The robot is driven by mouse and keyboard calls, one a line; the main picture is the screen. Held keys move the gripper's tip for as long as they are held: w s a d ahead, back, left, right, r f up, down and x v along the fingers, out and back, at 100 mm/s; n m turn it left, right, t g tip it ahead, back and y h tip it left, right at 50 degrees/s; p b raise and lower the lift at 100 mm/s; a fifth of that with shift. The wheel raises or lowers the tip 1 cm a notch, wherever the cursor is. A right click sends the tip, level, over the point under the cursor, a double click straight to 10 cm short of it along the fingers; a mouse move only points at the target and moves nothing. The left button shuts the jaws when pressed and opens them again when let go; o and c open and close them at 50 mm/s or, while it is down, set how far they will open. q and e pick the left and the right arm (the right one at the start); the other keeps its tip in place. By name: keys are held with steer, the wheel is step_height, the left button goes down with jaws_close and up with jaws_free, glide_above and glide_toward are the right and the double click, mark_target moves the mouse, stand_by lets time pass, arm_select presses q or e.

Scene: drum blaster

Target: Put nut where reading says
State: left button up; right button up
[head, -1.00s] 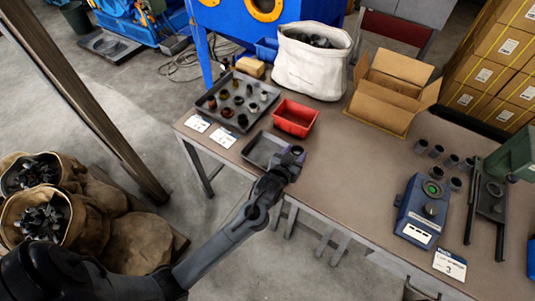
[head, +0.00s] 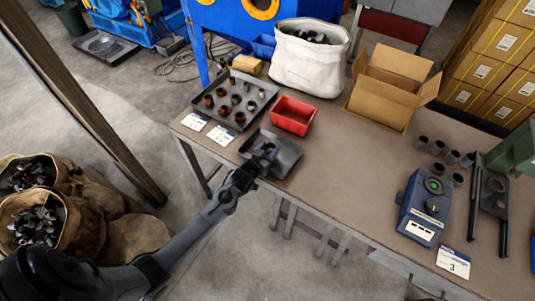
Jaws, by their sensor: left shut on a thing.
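My left gripper (head: 265,152) is over the shallow grey tray (head: 287,158) near the table's front edge. It is shut on a small nut, which is mostly hidden between the fingers. I cannot tell whether the nut touches the tray. A larger grey tray (head: 213,119) at the back left holds several dark and brown nuts or fittings. A blue gauge box (head: 424,207) with a round green-ringed dial and a pale display stands at the right; its reading is too small to make out. My right gripper is not in view.
A red bin (head: 293,116) stands behind the shallow tray. Label cards (head: 221,135) lie left, and a card marked 3 (head: 453,262) lies right. A white sack (head: 310,62), an open carton (head: 388,88) and several grey cylinders (head: 437,147) are farther back. The table's middle is clear.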

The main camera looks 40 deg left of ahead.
arm_select(q)
steer(key=shift+f, duration=0.8)
steer(key=shift+f, duration=0.35)
steer(key=shift+f+b, duration=0.15)
steer(key=shift+b, duration=0.15)
steer(key=o, duration=1.2)
steer(key=shift+f, duration=0.25)
